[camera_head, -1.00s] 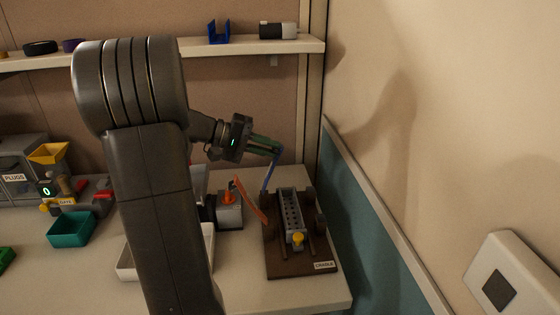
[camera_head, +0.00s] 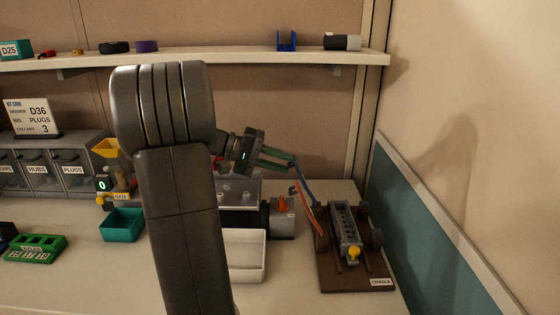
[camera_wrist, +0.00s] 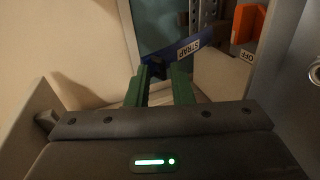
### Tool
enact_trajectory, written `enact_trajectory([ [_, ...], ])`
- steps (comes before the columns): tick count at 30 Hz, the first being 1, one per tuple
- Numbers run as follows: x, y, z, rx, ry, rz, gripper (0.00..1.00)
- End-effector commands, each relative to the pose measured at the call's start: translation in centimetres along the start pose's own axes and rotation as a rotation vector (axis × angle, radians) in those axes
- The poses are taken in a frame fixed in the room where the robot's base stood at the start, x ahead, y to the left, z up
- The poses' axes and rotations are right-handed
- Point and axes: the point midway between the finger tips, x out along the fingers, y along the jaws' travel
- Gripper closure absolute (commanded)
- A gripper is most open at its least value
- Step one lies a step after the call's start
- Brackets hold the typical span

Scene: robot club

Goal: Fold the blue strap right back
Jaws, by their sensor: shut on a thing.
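The blue strap (camera_head: 304,188) rises at a slant from the left side of the brown cradle (camera_head: 345,279), beside an orange-red strap or lever (camera_head: 307,208). In the wrist view the blue strap (camera_wrist: 183,50) carries a white STRAP label and passes at the tips of my green fingers. My gripper (camera_head: 292,161) is shut on the blue strap near its upper end, above the cradle's left edge. In the wrist view my gripper (camera_wrist: 160,78) shows its two fingertips against the strap. A grey perforated block (camera_head: 346,230) with a yellow knob (camera_head: 354,253) lies in the cradle.
A device with an orange knob (camera_head: 282,204) stands just left of the cradle. A white tray (camera_head: 246,250) is in front of it. The wall with a teal panel (camera_head: 420,220) is close on the right. A shelf (camera_head: 230,61) runs above at the back.

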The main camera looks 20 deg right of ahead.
Motion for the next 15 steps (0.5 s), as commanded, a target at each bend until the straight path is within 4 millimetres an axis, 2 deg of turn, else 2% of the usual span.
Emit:
enact_trajectory([
  [1,1.14,-2.02,0.5,-0.023,-0.027,-0.023,1.0],
  [15,1.15,-2.34,0.52,-0.021,-0.028,-0.023,1.0],
])
